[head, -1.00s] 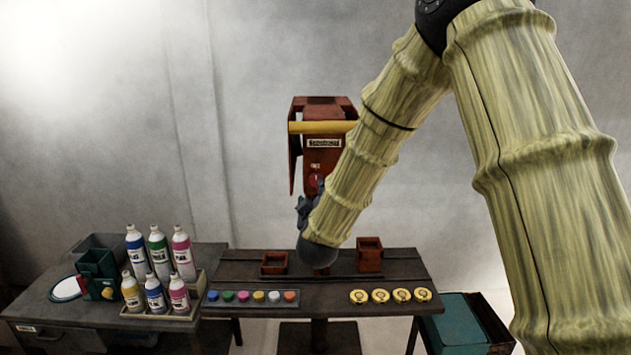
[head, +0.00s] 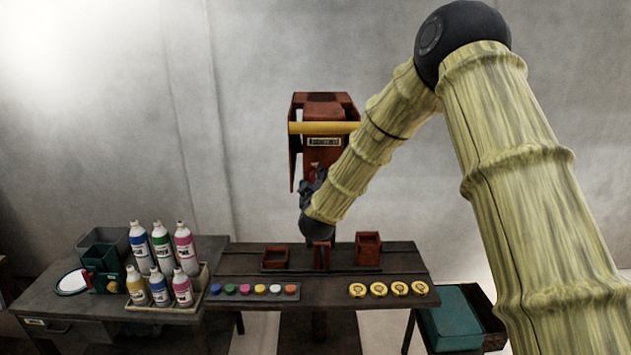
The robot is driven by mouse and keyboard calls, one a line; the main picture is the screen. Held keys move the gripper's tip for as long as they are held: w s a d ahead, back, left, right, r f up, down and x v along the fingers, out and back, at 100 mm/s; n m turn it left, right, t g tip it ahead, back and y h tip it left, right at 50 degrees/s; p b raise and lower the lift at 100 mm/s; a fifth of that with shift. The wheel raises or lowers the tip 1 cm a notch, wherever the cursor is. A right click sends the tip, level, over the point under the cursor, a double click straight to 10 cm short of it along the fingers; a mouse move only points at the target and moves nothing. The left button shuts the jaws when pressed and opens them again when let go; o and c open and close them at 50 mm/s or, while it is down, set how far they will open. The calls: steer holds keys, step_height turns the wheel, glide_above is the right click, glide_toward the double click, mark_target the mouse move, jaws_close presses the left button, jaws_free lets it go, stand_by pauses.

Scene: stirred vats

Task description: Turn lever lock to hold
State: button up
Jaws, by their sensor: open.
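A red-brown machine (head: 325,112) with a yellow bar (head: 325,128) across its front and a small label plate (head: 324,142) stands behind the middle of the table. A small red part (head: 313,168) on its front shows just above my gripper; I cannot tell whether it is the lever lock. My gripper (head: 312,182) is in front of the machine's lower front, open. My dark wrist and arm hide much of that area. Whether the fingers touch the machine cannot be told.
The dark table (head: 240,262) bears small red-brown boxes (head: 368,246), a row of coloured caps (head: 245,290) and several yellow discs (head: 380,289). Bottles in a tray (head: 196,293) stand on the left bench. A teal-topped bin (head: 450,315) stands at the right.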

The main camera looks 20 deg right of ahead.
steer(key=c, duration=1)
steer(key=shift+c, duration=0.2)
steer(key=shift+f+b, duration=0.1)
steer(key=shift+b, duration=0.2)
steer(key=m+b, duration=1.8)
steer(key=b, duration=0.1)
steer(key=shift+d, duration=0.2)
